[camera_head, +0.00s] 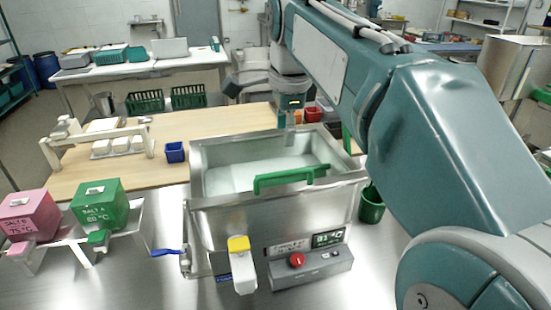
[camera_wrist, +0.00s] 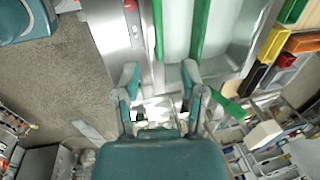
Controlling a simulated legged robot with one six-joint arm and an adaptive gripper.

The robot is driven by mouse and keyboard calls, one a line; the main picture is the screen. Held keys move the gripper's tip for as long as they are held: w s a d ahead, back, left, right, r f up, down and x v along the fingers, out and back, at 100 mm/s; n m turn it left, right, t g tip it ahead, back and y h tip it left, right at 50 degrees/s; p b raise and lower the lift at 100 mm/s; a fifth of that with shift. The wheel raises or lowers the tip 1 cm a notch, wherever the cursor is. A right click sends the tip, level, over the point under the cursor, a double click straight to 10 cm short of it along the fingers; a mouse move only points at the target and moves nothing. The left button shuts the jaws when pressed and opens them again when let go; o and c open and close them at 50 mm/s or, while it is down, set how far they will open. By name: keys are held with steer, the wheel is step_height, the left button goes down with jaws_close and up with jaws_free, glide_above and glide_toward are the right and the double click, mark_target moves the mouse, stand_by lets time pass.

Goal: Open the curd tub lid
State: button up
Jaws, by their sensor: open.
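The metal curd tub (camera_head: 215,225) stands in the middle of the head view, with a pale surface (camera_head: 262,174) inside its rim. A green handle bar (camera_head: 291,179) runs along its front edge. I cannot tell whether the pale surface is a clear lid or the contents. My gripper (camera_head: 290,118) hangs at the tub's far side, partly hidden by my arm. In the wrist view my gripper (camera_wrist: 160,80) is open, its two fingers apart with nothing clearly between them. A green bar (camera_wrist: 200,28) and the tub's pale panel (camera_wrist: 178,30) lie just beyond the fingertips.
A control box (camera_head: 310,268) with a red knob and a yellow-topped spout (camera_head: 240,262) are at the tub's front. Pink (camera_head: 28,214) and green (camera_head: 99,205) salt boxes stand left. A blue bin (camera_head: 175,152) and small coloured bins (camera_head: 313,114) sit on the wooden table.

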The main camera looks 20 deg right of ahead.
mark_target(281, 173)
steer(key=f, duration=0.3)
steer(key=w+f, duration=0.1)
steer(key=f, duration=0.6)
steer(key=shift+w+f, duration=0.2)
steer(key=shift+w, duration=0.2)
jaws_close()
